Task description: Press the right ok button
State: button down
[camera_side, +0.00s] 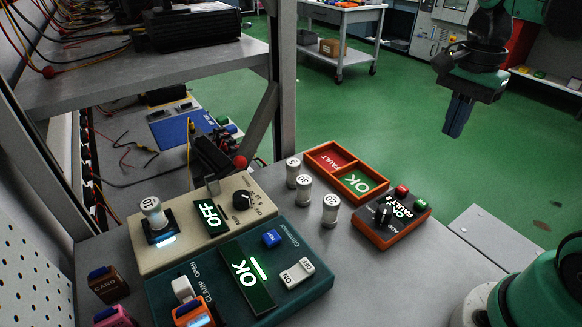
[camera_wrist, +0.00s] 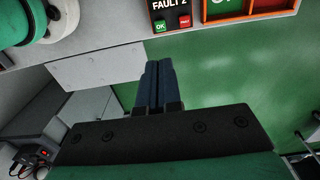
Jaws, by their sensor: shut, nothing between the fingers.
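An orange-edged dark box (camera_side: 378,236) stands at the right end of the bench, with a small display reading OK and FAULT 2. On it sit a small green OK button (camera_side: 420,205) and a red button (camera_side: 402,190). In the wrist view the green OK button (camera_wrist: 160,26) is at the top, left of the red fault button (camera_wrist: 185,21). My gripper (camera_side: 452,133) is shut and empty, in the air beyond the bench, above the green floor and apart from the box. Its blue fingers (camera_wrist: 158,64) lie together in the wrist view.
An orange two-part tray (camera_side: 318,149) marked FAULT and OK stands beside the box. Several numbered white-topped cylinders (camera_side: 331,208) stand left of it. A teal clamp unit (camera_side: 319,283) and a beige unit (camera_side: 151,260) fill the bench's left. Open air surrounds my gripper.

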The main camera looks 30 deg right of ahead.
aim_at(421, 202)
notch_tip(421, 202, down, 14)
dwell(1.1)
jog(key=shift+f, duration=0.1)
jog(key=shift+f, duration=0.85)
jog(key=shift+r, duration=0.15)
notch_tip(421, 202, up, 14)
dwell(0.6)
dwell(0.5)
